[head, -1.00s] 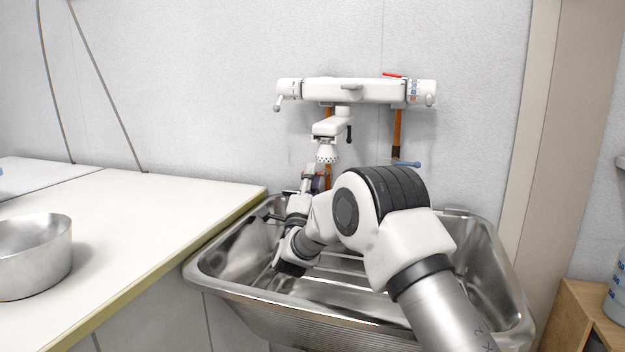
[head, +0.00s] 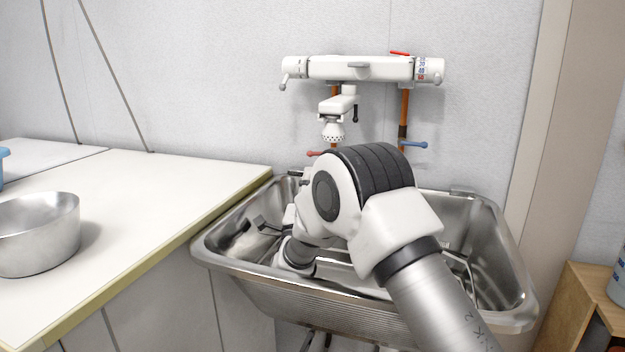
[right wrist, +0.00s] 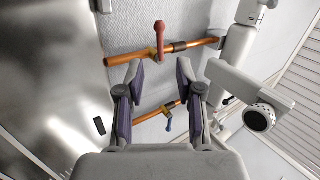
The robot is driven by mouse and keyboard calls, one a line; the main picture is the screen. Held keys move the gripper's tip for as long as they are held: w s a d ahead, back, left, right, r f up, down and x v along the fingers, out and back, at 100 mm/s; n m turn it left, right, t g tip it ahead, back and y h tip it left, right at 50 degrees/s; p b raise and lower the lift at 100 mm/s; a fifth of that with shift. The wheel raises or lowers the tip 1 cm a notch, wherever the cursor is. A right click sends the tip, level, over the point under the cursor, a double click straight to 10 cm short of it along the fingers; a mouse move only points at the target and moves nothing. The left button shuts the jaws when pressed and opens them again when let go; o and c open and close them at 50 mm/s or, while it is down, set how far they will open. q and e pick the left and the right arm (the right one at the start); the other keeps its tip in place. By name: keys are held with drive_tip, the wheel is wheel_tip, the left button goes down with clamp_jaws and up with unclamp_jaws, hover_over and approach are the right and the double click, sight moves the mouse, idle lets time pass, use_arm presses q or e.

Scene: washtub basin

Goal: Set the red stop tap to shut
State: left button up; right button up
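The red stop tap (head: 314,153) is a small red lever on the left copper pipe under the wall mixer in the head view. It sticks out leftward, crosswise to the pipe. In the right wrist view, the red tap (right wrist: 159,36) stands across its copper pipe just beyond my right gripper (right wrist: 160,70). The gripper's two fingers are spread apart with nothing between them, and appear apart from the lever. In the head view my right arm hides most of this gripper. My left gripper is not in view.
A blue tap (head: 414,145) sits on the right pipe and shows in the right wrist view (right wrist: 168,125). The white mixer (head: 360,68) and spray head (head: 333,131) hang above the metal basin (head: 505,262). A metal pot (head: 38,235) stands on the left counter.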

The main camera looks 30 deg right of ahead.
sight(311, 151)
drive_tip(key=w+d+r+y+p, duration=0.1)
drive_tip(key=w+y+p, duration=0.1)
drive_tip(key=p, duration=0.3)
drive_tip(key=w+d+r+n+y+p, duration=0.1)
drive_tip(key=w+r+y+p, duration=0.1)
drive_tip(key=p, duration=0.3)
drive_tip(key=w+d+r+n+y+p, duration=0.1)
drive_tip(key=w+d+y+p, duration=0.1)
drive_tip(key=p, duration=0.4)
drive_tip(key=shift+w+r+t+y, duration=0.15)
drive_tip(key=shift+w+y, duration=0.1)
drive_tip(key=shift+y, duration=0.35)
drive_tip(key=shift+w+r+t+y, duration=0.15)
drive_tip(key=shift+w+y, duration=0.05)
drive_tip(key=shift+y, duration=0.4)
drive_tip(key=shift+c, duration=0.4)
clamp_jaws()
drive_tip(key=m+b, duration=0.1)
drive_tip(key=b, duration=0.1)
drive_tip(key=shift+a+h+b, duration=0.1)
drive_tip(key=shift+h+b, duration=0.2)
drive_tip(key=shift+r+m, duration=0.15)
drive_tip(key=shift+m, duration=0.15)
drive_tip(key=shift+r, duration=0.2)
